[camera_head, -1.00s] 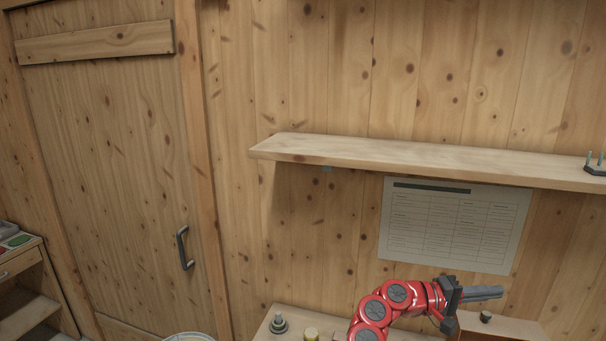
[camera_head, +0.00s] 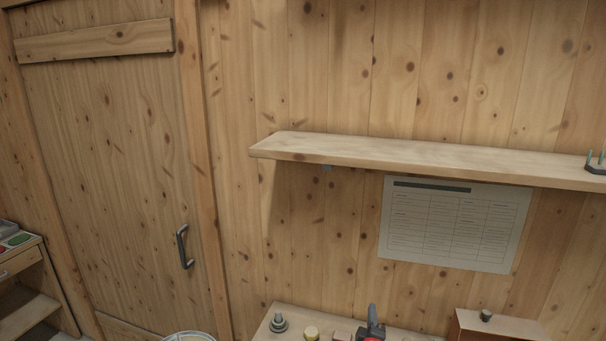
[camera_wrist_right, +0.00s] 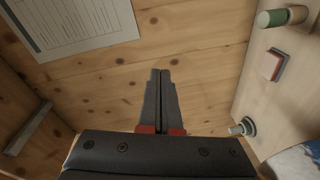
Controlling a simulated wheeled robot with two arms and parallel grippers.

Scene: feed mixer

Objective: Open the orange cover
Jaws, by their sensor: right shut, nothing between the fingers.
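An orange-brown box (camera_head: 512,328) with a small dark knob (camera_head: 486,315) on top stands at the lower right in the head view. It may carry the orange cover, but I cannot tell; no clearly orange cover shows. My right gripper (camera_head: 374,317) is at the bottom edge of the head view, left of the box and apart from it. In the right wrist view its dark fingers (camera_wrist_right: 160,97) are shut together with nothing between them, in front of the wooden wall. My left gripper is not in view.
A wooden shelf (camera_head: 420,158) juts from the wall above a paper sheet (camera_head: 455,225). A grey bar (camera_wrist_right: 28,127) shows at left in the wrist view.

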